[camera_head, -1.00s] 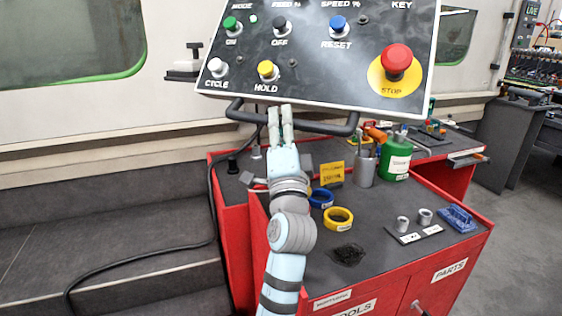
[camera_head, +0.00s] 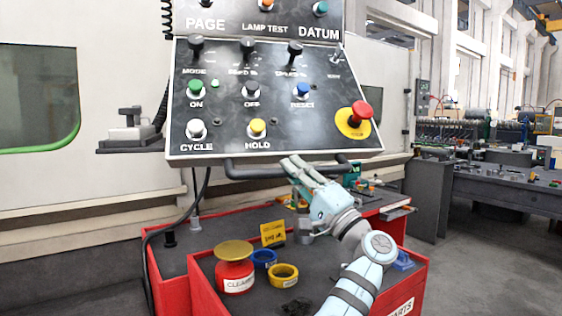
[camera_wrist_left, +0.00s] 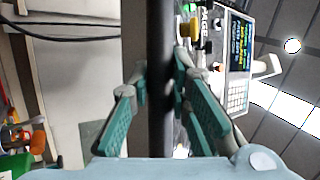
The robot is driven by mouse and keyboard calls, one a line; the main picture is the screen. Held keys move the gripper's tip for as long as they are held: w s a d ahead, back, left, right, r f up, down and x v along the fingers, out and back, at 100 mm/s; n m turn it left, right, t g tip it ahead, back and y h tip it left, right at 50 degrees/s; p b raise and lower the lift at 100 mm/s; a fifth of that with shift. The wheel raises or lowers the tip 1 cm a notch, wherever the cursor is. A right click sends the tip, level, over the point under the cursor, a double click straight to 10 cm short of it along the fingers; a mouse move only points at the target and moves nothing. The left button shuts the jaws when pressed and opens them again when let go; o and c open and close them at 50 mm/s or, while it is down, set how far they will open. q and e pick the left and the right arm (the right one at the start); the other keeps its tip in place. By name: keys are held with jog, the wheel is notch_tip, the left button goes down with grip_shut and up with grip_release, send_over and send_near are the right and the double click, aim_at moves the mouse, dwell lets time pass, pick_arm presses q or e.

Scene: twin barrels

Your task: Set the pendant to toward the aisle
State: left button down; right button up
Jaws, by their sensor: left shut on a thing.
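The pendant (camera_head: 270,95) is a dark sloped control panel with coloured buttons, a red stop knob and a dark handle bar (camera_head: 245,172) along its lower edge. It hangs above the red tool cart. My left gripper (camera_head: 291,164) is at the right half of this bar, its arm rising from the lower right. In the left wrist view the bar (camera_wrist_left: 160,125) runs upright between the two teal fingers, which are shut on it. Part of the panel with a lit screen (camera_wrist_left: 238,55) shows there too. My right gripper is not in view.
The red cart (camera_head: 185,258) stands below, holding a red tin with a yellow lid (camera_head: 235,265), tape rolls (camera_head: 284,275) and a yellow sign (camera_head: 273,234). A cable (camera_head: 148,260) hangs at the left. A workbench (camera_head: 500,185) stands at the right; floor lies between.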

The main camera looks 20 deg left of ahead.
pick_arm(q)
jog(key=shift+w+d+r+p, duration=0.2)
jog(key=shift+w+d+p, duration=0.2)
jog(key=shift+d, duration=0.1)
jog(key=shift+d+g+y, duration=0.1)
jog(key=shift+g+y, duration=0.2)
jog(key=shift+g, duration=0.1)
jog(key=shift+f, duration=0.1)
jog(key=c, duration=1.5)
grip_release()
jog(key=shift+w, duration=0.15)
jog(key=shift+c, duration=0.3)
